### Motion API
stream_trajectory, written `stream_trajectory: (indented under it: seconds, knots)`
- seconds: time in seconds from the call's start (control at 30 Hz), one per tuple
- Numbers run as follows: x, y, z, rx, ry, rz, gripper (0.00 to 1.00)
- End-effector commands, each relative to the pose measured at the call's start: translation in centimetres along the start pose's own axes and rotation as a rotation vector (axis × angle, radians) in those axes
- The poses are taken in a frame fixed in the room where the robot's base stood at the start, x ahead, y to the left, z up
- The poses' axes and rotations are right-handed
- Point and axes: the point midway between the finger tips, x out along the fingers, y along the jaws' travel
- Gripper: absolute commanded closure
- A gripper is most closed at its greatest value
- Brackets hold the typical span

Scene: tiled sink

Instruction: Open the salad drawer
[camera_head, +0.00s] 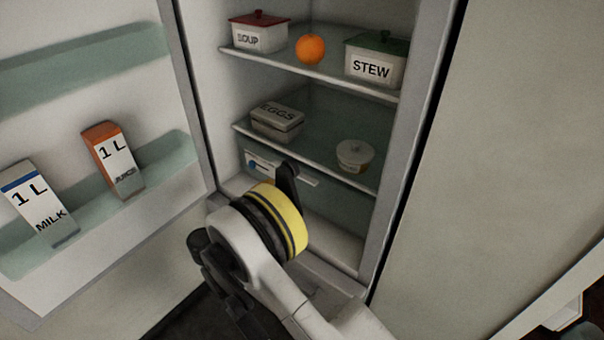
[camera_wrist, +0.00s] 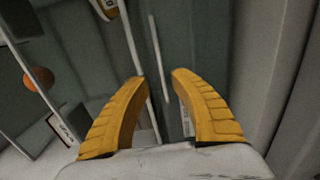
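The fridge door stands open. The salad drawer (camera_head: 338,207) is a greenish see-through front below the lower shelf, with a pale handle strip (camera_head: 301,177) near its top. My gripper (camera_head: 287,180) reaches into the fridge in front of the drawer and hides part of it. In the wrist view, my gripper's two yellow fingers (camera_wrist: 159,80) are spread apart with nothing held between them. A thin pale bar (camera_wrist: 161,58) lies just beyond the fingertips, probably the handle; whether it touches them I cannot tell.
The lower shelf holds an egg box (camera_head: 277,122) and a lidded tub (camera_head: 354,155). The upper shelf holds a soup pot (camera_head: 258,36), an orange (camera_head: 310,49) and a stew pot (camera_head: 375,65). Milk (camera_head: 38,205) and juice (camera_head: 112,160) stand in the open door at the left.

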Motion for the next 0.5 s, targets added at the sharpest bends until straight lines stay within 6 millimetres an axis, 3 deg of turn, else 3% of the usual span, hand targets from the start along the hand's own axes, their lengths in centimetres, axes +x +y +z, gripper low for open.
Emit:
stream_trajectory:
  seconds: [0.5]
  knots:
    - [9.1, -0.2, 0.1, 0.0, -0.003, -0.003, 0.71]
